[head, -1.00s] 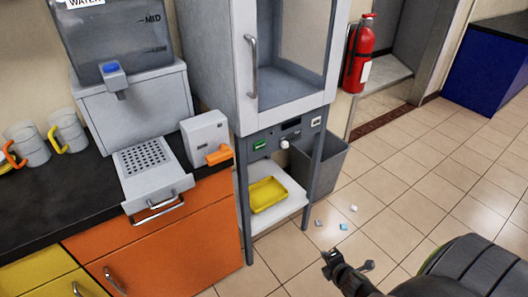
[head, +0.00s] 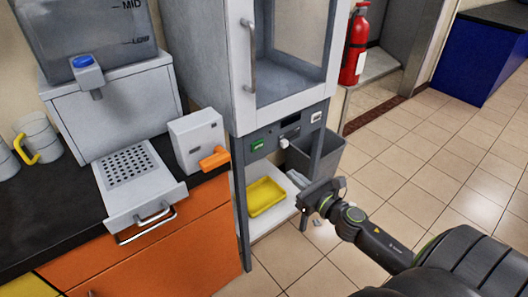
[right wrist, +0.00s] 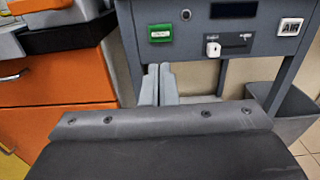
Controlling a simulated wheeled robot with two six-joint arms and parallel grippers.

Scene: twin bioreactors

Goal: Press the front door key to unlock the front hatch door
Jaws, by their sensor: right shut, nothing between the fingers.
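The white cabinet has a glazed front hatch door (head: 290,50) with a vertical metal handle; it looks shut. On the grey panel below it is a small green key (head: 257,145), which also shows in the right wrist view (right wrist: 160,33). Its lettering is too small to read. My right gripper (head: 299,180) is in front of and below the panel, to the right of the green key in the head view. In the right wrist view its grey fingers (right wrist: 158,85) are together and empty, below the green key and apart from it. My left gripper is not in view.
A yellow tray (head: 266,196) lies on the shelf below. A grey bin (head: 330,155) stands behind the cabinet's right leg. Tiled floor is open to the right.

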